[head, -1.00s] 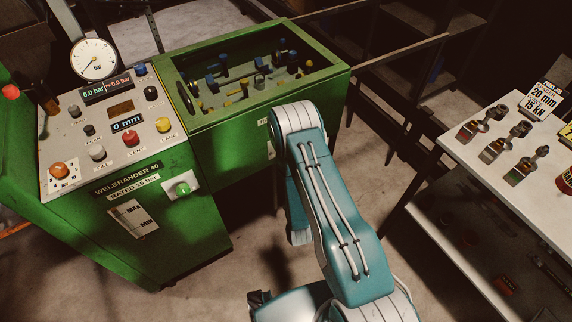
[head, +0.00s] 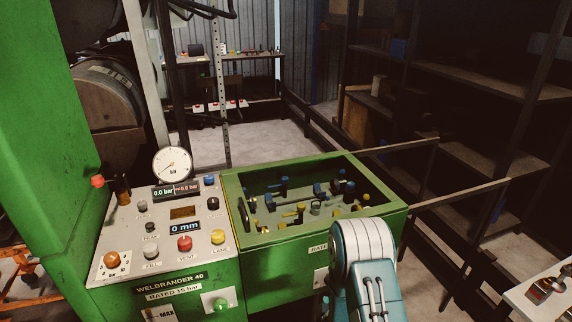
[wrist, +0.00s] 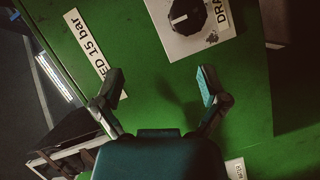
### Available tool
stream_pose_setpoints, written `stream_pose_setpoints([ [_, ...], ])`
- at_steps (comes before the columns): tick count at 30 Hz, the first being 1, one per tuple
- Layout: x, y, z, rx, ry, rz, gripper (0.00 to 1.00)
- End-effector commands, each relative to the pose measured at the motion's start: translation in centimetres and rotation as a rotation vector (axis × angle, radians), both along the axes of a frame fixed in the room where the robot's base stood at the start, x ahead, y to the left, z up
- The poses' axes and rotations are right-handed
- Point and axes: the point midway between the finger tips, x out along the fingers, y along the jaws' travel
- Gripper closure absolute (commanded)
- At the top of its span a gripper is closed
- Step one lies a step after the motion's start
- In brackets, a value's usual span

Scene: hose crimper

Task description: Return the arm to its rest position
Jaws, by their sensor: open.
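My gripper (wrist: 160,92) is open and empty in the wrist view, its two fingers spread apart in front of a green machine panel. The panel carries a black knob (wrist: 187,16) on a pale plate, above and between the fingertips. In the head view my teal and white arm rises at the lower middle, in front of the green crimper (head: 330,240). My gripper is hidden from the head view.
The control panel (head: 130,232) with gauge (head: 172,164), displays and knobs stands left of an open bin (head: 240,190) of valves. A white table (head: 525,300) shows at the lower right. Dark shelves (head: 470,150) stand behind.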

Motion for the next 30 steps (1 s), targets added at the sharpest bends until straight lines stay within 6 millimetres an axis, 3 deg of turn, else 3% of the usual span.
stream_pose_setpoints([
  [1,0.9,0.0,1.7,0.041,0.014,-0.005,0.07],
  [6,2.4,0.1,6.1,0.184,0.099,-0.022,0.07],
  [14,2.4,0.2,12.9,0.388,0.232,-0.063,0.07],
  [23,-0.9,0.2,20.4,0.597,0.384,-0.139,0.07],
  [30,-5.9,0.0,25.6,0.741,0.502,-0.229,0.07],
])
